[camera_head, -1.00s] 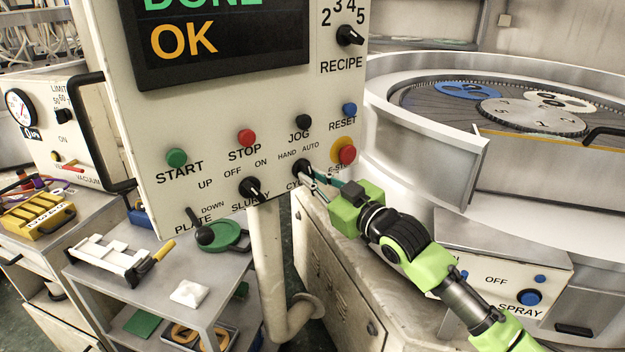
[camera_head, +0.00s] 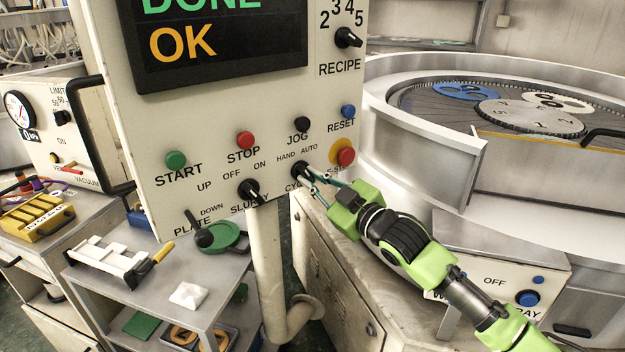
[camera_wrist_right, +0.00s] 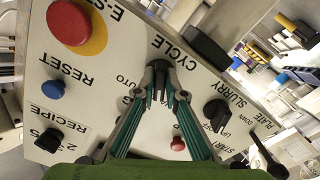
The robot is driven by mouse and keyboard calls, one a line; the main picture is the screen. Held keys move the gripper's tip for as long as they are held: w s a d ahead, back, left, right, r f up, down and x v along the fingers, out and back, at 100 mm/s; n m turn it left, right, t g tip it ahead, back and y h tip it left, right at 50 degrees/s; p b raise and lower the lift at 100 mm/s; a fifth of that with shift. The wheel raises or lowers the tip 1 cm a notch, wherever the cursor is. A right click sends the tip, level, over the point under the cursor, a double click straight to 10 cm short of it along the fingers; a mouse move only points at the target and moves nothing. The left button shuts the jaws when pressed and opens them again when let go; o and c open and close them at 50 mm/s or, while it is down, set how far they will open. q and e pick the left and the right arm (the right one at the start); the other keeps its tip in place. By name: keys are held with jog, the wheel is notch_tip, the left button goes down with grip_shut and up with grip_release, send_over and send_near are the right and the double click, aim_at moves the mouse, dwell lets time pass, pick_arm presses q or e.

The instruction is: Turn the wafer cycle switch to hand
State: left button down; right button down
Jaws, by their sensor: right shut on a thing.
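The cycle switch (camera_head: 300,170) is a small black knob low on the right of the white control panel, with HAND printed to its upper left and AUTO to its upper right. My right gripper (camera_head: 311,176) reaches it from the lower right. In the wrist view the switch (camera_wrist_right: 159,82) sits between the two fingertips, and the right gripper (camera_wrist_right: 160,88) is shut on it. The fingers partly cover the knob, so I cannot tell which way it points. My left gripper is not in view.
A red emergency stop (camera_head: 345,156) on a yellow base sits close right of the gripper. The black jog button (camera_head: 302,124) is above the switch, and the slurry knob (camera_head: 249,190) is to its left. A large lapping machine (camera_head: 430,150) stands at right.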

jog(key=c, duration=2.1)
grip_release()
jog(key=v, duration=1.2)
